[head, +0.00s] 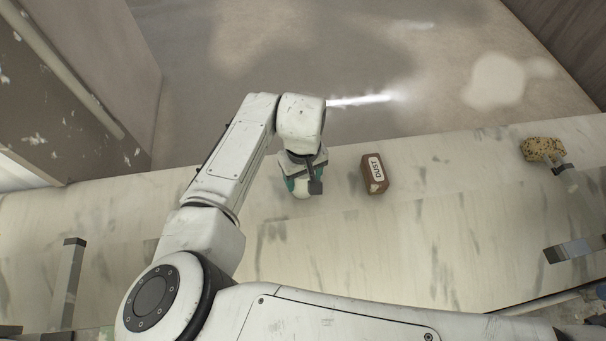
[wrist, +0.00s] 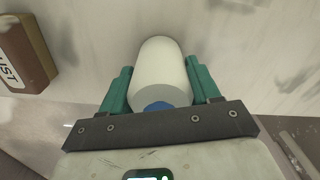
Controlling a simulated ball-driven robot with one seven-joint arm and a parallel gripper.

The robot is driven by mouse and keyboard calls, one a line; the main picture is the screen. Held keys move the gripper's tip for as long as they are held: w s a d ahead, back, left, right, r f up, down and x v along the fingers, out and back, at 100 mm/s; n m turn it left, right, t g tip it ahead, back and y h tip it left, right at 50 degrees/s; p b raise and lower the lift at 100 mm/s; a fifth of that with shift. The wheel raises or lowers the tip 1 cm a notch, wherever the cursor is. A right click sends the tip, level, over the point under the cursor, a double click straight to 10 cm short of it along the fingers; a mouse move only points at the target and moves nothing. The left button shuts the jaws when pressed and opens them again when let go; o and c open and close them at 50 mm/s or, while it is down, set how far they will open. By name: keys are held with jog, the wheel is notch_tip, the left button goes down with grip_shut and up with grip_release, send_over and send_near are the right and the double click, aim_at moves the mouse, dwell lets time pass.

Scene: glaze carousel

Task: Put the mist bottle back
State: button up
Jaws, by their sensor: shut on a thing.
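The mist bottle (wrist: 160,72) is a white rounded cylinder with a blue part at the end near my gripper. It lies between the two green fingers of my gripper (wrist: 160,88) in the wrist view, and they are shut on it. In the head view my gripper (head: 301,184) is over the pale marble-like ledge, and a white part of the bottle (head: 302,194) shows below it. My wrist hides most of the bottle there. I cannot tell whether the bottle touches the ledge.
A speckled yellow sponge (head: 543,149) lies far right by a grey metal bracket (head: 567,251). The ledge (head: 420,215) is clear between block and sponge.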

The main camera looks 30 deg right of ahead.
jog(key=o, duration=1.2)
jog(key=shift+o, duration=0.2)
notch_tip(320, 180, up, 12)
jog(key=p, duration=0.4)
jog(key=shift+r+p, duration=0.1)
jog(key=shift+p, duration=0.3)
jog(key=shift+d, duration=0.1)
